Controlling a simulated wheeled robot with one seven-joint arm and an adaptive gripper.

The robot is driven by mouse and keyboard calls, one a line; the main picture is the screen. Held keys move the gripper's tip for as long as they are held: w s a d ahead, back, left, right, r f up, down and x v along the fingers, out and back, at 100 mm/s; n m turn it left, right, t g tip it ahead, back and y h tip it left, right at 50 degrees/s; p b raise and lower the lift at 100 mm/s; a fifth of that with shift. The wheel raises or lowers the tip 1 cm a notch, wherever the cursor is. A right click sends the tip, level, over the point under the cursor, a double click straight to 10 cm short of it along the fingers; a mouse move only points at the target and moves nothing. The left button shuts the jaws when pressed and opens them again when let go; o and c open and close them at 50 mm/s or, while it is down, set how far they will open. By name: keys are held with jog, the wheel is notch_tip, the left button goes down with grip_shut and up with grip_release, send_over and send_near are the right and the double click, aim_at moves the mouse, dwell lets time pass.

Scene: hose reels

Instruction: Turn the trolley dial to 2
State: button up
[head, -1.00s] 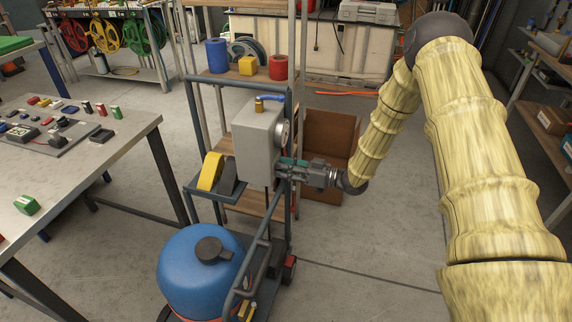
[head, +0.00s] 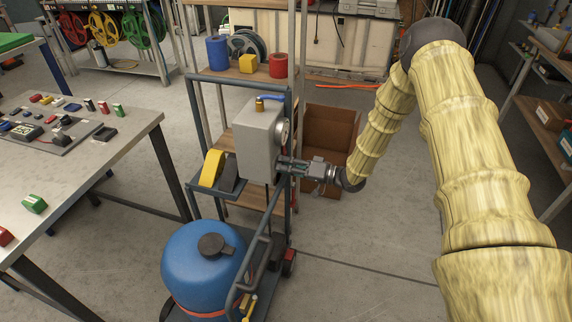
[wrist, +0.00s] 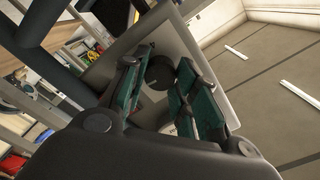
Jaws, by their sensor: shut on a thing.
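The trolley (head: 289,100) stands mid-picture in the head view and carries a grey box (head: 257,143). A round gauge-like face (head: 284,131) shows on the box's right side. My gripper (head: 284,165) is at that side, below the round face. In the wrist view its teal-padded fingers (wrist: 160,82) are on either side of a dark round dial knob (wrist: 160,71) on a pale panel (wrist: 190,48). The gripper is shut on the knob. The head view hides the knob behind the fingers. I cannot read the dial's numbers or pointer setting.
A blue tank (head: 203,268) sits low on the trolley. A workbench (head: 110,150) with small parts stands left. Behind are a shelf (head: 240,76) with coloured spools and an open brown carton (head: 330,140). The floor right of the trolley is clear.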

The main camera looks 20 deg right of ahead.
jog(key=shift+w+d+r, duration=0.1)
jog(key=shift+w, duration=0.05)
dwell(0.3)
jog(key=o, duration=1)
jog(key=v, duration=1.2)
